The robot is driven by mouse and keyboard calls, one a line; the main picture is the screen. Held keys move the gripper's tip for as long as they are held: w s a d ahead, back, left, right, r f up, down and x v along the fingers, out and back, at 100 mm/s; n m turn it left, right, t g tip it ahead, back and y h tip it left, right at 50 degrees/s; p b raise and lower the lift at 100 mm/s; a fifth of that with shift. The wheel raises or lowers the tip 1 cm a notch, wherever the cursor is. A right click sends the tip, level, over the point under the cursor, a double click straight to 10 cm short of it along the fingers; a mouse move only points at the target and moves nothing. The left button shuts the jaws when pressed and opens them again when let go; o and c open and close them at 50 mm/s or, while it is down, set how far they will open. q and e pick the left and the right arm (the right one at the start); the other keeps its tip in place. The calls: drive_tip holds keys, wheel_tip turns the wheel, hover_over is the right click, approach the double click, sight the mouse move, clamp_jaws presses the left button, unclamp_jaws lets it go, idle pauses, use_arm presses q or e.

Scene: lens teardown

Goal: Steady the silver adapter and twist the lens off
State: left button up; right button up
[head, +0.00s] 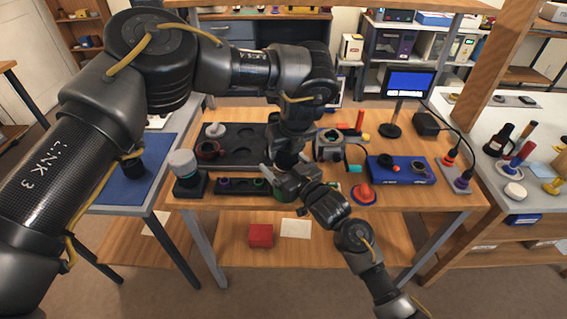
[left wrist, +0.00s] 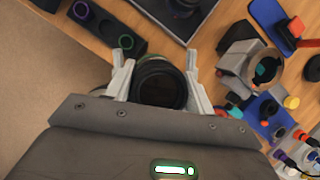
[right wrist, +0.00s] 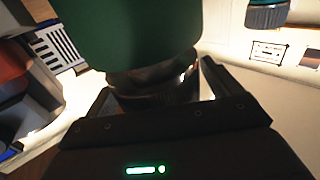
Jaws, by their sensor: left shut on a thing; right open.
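My left gripper (head: 284,172) is above the front part of the table. In the left wrist view its pale fingers (left wrist: 160,76) press on both sides of the round, dark lens (left wrist: 158,92), with a green edge showing beside them. In the right wrist view a green barrel (right wrist: 130,32) fills the top, with a dark, shiny collar (right wrist: 155,85) below it. My right gripper (right wrist: 157,92) is open, its fingers on either side of that collar, with a gap at the right finger. I cannot clearly tell the silver adapter from the collar. In the head view the grippers hide most of the assembly.
A grey housing with a ring (head: 329,146) stands right of the grippers. A dark tray (head: 243,136) and a slotted black holder (head: 232,187) lie to the left. A blue block (head: 408,172) and a red-and-blue piece (head: 363,194) are at the right. The front right tabletop is clear.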

drive_tip(key=c, duration=1)
drive_tip(key=o, duration=1)
drive_tip(key=v, duration=1.2)
use_arm(q)
drive_tip(key=o, duration=1.3)
drive_tip(key=shift+c, duration=0.2)
